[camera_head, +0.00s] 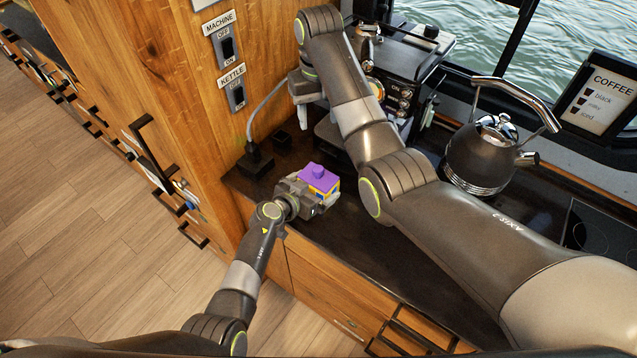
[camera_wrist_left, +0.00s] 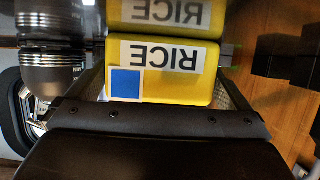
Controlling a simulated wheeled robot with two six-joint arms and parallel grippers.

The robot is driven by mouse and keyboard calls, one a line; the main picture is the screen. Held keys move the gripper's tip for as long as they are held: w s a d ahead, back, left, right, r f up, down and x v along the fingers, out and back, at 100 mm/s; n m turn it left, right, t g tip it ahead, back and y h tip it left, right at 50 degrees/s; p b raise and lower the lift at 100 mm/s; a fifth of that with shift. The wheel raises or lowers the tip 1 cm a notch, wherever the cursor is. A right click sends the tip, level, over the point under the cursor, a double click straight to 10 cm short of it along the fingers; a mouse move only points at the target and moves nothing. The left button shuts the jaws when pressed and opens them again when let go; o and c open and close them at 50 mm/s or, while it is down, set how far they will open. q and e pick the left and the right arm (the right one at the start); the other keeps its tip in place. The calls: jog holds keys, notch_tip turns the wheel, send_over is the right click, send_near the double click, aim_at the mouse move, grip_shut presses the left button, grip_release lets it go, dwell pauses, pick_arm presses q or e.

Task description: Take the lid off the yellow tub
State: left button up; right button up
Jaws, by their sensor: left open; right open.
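The yellow tub (camera_head: 334,187) stands on the dark counter near its front left corner. Its purple lid (camera_head: 318,178) with a raised knob is on top. My left gripper (camera_head: 315,195) is at the tub from the front, open, its fingers on either side. In the left wrist view the yellow tub (camera_wrist_left: 165,80) lies between the fingers (camera_wrist_left: 165,95), with an upside-down RICE label and a blue square; whether they touch it is unclear. The lid is not visible there. My right gripper (camera_head: 304,88) is open and empty, pointing down behind the tub, near the wooden wall.
A coffee machine (camera_head: 402,72) stands at the back, partly behind my right arm. A steel-and-black kettle (camera_head: 484,155) is to the right, by a COFFEE sign (camera_head: 604,92). A socket with a cable (camera_head: 255,160) is left of the tub. Labelled switches (camera_head: 227,48) are on the wall.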

pick_arm(q)
jog(key=shift+x, duration=0.9)
jog(key=shift+w, duration=0.1)
jog(key=c, duration=1.1)
pick_arm(e)
jog(key=n, duration=1.1)
send_over(318, 169)
notch_tip(318, 169, down, 4)
notch_tip(318, 169, down, 13)
jog(key=n, duration=0.3)
jog(key=shift+f, duration=0.15)
